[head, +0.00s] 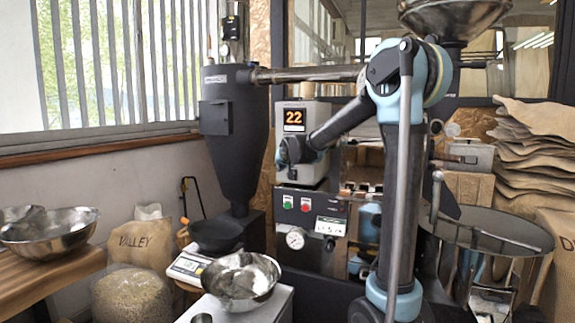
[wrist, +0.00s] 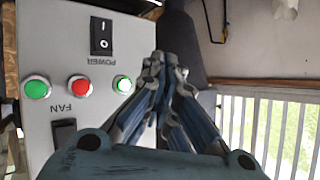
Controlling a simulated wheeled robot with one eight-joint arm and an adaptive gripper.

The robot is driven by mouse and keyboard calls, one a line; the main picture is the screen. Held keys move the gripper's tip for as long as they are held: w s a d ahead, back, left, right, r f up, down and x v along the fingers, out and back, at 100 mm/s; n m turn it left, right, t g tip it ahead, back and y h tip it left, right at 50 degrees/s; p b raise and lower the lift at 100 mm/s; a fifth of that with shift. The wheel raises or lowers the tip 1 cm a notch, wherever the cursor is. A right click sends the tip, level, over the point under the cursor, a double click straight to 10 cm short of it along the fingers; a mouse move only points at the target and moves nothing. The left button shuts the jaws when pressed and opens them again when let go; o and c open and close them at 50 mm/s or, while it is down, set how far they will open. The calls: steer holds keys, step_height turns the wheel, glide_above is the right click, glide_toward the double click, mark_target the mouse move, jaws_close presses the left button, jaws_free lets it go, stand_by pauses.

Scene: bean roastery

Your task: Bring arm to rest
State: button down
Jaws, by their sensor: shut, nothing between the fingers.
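My arm is raised in the head view, bent at a blue and black joint, with its dark forearm reaching down and left. It ends in front of the white control box with the orange "22" display (head: 294,118). My gripper (wrist: 162,60) is shut and empty in the wrist view, with its fingertips together. A grey panel (wrist: 35,140) behind it carries a POWER switch (wrist: 101,36), a red button (wrist: 79,87), two green buttons, one at the left (wrist: 37,88), and FAN lettering, upside down. In the head view the fingers are small and hard to make out.
A dark cyclone (head: 233,150) stands left of the control box. A steel bowl (head: 241,278) and a scale (head: 190,265) are in front. Another bowl (head: 50,238) sits on a wooden bench at left. A round cooling tray (head: 490,232) and stacked sacks (head: 545,145) are at right.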

steer(key=shift+d, duration=0.1)
stand_by(0.3)
steer(key=s+d+f+g+h, duration=0.2)
steer(key=s+d+f, duration=0.2)
steer(key=s+d, duration=0.8)
steer(key=s+d+f+g, duration=0.2)
steer(key=s+d+f, duration=0.3)
steer(key=s, duration=0.7)
steer(key=s+d+f+g+h, duration=0.1)
steer(key=s+d+f+g, duration=0.2)
steer(key=s, duration=1)
steer(key=s+d+f+g, duration=0.2)
steer(key=s+d+f, duration=0.5)
steer(key=s+f, duration=0.5)
steer(key=shift+s+d+f+m+h, duration=0.2)
steer(key=shift+s+f+m+h, duration=0.15)
steer(key=shift+s, duration=0.35)
steer(key=shift+w+f+g, duration=0.2)
steer(key=shift+w+g, duration=0.1)
steer(key=shift+w, duration=0.2)
steer(key=shift+s, duration=0.2)
